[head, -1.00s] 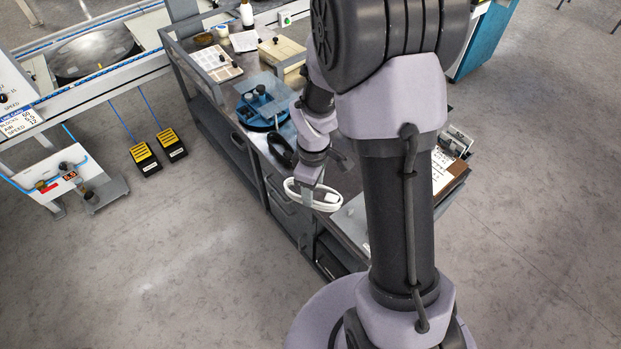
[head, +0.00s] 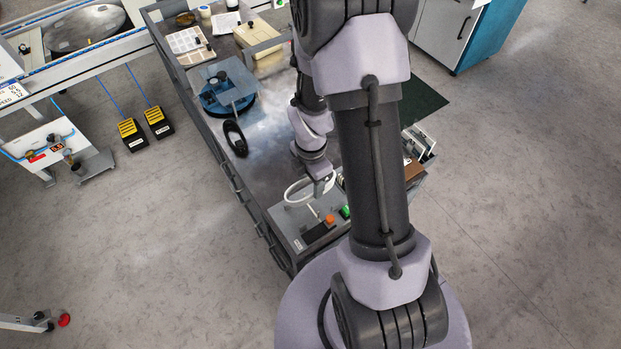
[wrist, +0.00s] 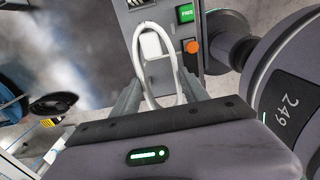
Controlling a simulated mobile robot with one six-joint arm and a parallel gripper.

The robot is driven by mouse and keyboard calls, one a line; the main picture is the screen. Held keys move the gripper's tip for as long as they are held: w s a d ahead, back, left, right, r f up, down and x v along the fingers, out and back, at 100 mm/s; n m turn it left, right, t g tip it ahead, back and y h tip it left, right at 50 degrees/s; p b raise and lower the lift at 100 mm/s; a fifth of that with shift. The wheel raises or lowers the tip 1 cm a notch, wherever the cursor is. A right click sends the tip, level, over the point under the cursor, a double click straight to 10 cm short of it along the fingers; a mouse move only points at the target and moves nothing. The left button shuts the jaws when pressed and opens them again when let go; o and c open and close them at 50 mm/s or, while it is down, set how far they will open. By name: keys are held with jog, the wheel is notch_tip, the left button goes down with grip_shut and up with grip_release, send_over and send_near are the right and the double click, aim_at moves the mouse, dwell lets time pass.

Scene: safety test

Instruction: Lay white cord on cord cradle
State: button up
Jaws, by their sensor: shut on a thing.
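My gripper (head: 322,184) hangs over the near end of the workbench and is shut on the white cord (head: 291,193). In the wrist view, the cord (wrist: 137,55) shows as a coiled loop with a white block (wrist: 151,44) inside it, between my two fingers (wrist: 158,88). The loop sticks out past the fingertips, above a grey panel. I cannot pick out the cord cradle for sure in either view. My arm hides part of the bench on the right in the head view.
A grey control panel (head: 290,226) with orange (head: 330,219) and green buttons lies below my gripper. A black ring-shaped thing (head: 235,140) and a blue round device (head: 214,103) stand farther up the bench (head: 262,165). The bench between them and the panel looks clear.

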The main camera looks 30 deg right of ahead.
notch_tip(320, 180, down, 11)
jog(key=b, duration=0.8)
jog(key=shift+f+b, duration=0.15)
jog(key=shift+b, duration=0.2)
jog(key=o, duration=1.6)
